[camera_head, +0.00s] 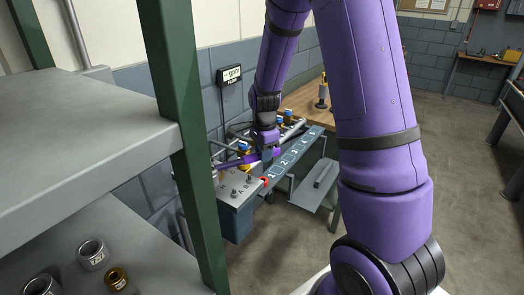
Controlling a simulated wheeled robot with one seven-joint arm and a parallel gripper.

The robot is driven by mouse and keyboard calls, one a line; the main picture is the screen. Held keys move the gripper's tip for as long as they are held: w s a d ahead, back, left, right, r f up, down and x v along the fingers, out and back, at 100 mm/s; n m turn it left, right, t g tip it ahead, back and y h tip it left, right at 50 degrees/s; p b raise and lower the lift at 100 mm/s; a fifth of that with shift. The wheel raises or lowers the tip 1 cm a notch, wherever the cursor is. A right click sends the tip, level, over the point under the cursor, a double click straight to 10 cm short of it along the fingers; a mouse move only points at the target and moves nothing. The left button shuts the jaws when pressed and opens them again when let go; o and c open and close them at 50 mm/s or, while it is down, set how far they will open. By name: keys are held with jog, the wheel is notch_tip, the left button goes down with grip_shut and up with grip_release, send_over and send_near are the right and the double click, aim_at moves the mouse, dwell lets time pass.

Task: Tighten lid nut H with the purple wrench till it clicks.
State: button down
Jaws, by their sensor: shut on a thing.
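The purple wrench (234,161) lies roughly level across the picture, above the grey casing (238,198). My gripper (267,153) points down and is shut on the wrench near its right end. The wrench's left end reaches over the far left part of the casing top. Small nuts or studs stand on the casing top, with letters beside them too small to read surely. I cannot tell which one is lid nut H, or whether the wrench sits on a nut. The green post hides part of the casing's left side.
A green post (185,150) and grey shelves (80,125) stand close at left, with loose metal fittings (91,254) on the lower shelf. A bench strip with numbered plates (290,158) runs right of the casing. A small sign (230,75) hangs behind. Open floor (465,180) lies right.

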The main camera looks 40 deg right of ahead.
jog(key=shift+f, duration=0.95)
jog(key=s+m, duration=0.1)
jog(key=s+a+m, duration=0.1)
jog(key=s, duration=0.1)
jog(key=shift+s+m, duration=0.25)
jog(key=shift+m, duration=0.05)
dwell(0.4)
jog(key=shift+w, duration=0.2)
